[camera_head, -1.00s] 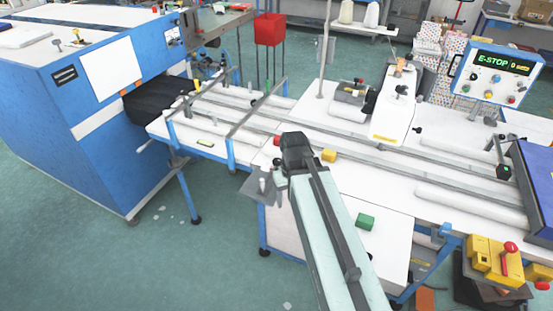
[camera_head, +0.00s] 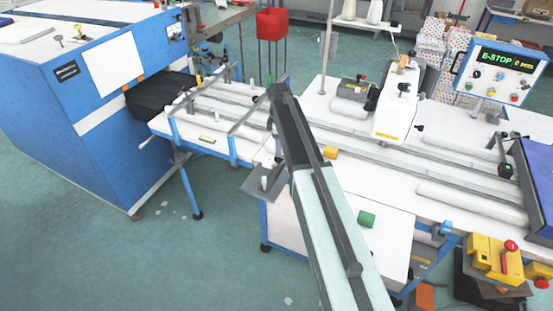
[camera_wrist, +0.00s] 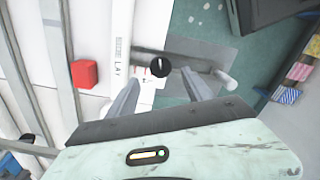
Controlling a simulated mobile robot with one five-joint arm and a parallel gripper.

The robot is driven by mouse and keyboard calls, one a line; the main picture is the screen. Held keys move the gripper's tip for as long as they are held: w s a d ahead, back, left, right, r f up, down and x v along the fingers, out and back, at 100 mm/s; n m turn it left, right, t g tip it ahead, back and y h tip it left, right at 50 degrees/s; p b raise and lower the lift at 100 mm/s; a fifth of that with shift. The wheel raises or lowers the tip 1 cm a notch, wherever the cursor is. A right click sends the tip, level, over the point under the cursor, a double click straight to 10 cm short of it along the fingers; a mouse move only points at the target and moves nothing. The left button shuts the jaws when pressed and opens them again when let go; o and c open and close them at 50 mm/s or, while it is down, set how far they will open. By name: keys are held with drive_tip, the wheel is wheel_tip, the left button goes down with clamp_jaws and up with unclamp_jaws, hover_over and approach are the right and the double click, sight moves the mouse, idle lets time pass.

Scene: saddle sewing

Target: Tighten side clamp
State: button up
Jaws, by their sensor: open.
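In the wrist view, a round black knob (camera_wrist: 160,67) with a white mark sits near a white bar with printed letters (camera_wrist: 116,45). A grey plate (camera_wrist: 205,52) and a pale cylinder (camera_wrist: 225,78) lie beside it. No label shows which part is the side clamp. My gripper (camera_wrist: 163,80) is open, its two grey fingers on either side of the knob in the picture; I cannot tell whether they touch it. In the head view, my arm's dark end reaches over the bench and its fingers are hidden. The grey plate (camera_head: 256,187) shows left of my arm.
A red block (camera_wrist: 84,74) is left of the knob in the wrist view. Rails cross the white bench. A red box (camera_head: 271,25) stands behind.

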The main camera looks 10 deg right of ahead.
sight(279, 162)
wheel_tip(279, 162, down, 6)
drive_tip(key=b, duration=0.4)
drive_tip(key=shift+b, duration=0.4)
drive_tip(key=shift+r, duration=0.1)
clamp_jaws()
drive_tip(key=shift+a, duration=0.15)
